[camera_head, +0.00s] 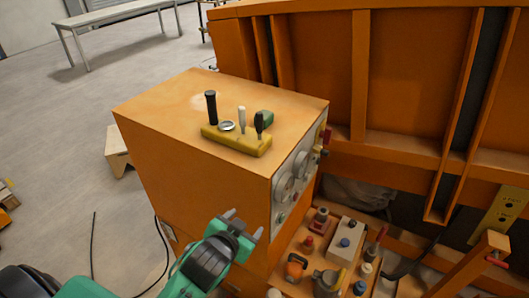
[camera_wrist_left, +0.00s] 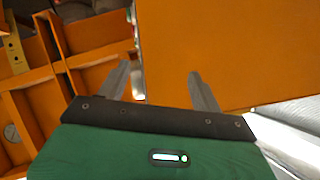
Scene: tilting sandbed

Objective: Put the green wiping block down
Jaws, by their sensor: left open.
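The green wiping block (camera_head: 265,118) rests on top of the orange cabinet (camera_head: 180,110), just behind the right end of a yellow tool holder (camera_head: 236,141). The holder and a dark-handled tool partly cover it. My left gripper (camera_head: 243,223) is open and empty, lower than the cabinet top and in front of the cabinet's side. It is well apart from the block. In the left wrist view, the open fingers (camera_wrist_left: 158,72) point at a plain orange face, and no block shows there. My right gripper is not in view.
The holder carries upright handles, one black (camera_head: 211,107) and one white (camera_head: 242,119), beside a round gauge. Gauges (camera_head: 290,185) line the cabinet's right face. Below right, a wooden tray holds several fittings (camera_head: 346,240). A large orange frame (camera_head: 400,80) stands behind. The cabinet top's left part is clear.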

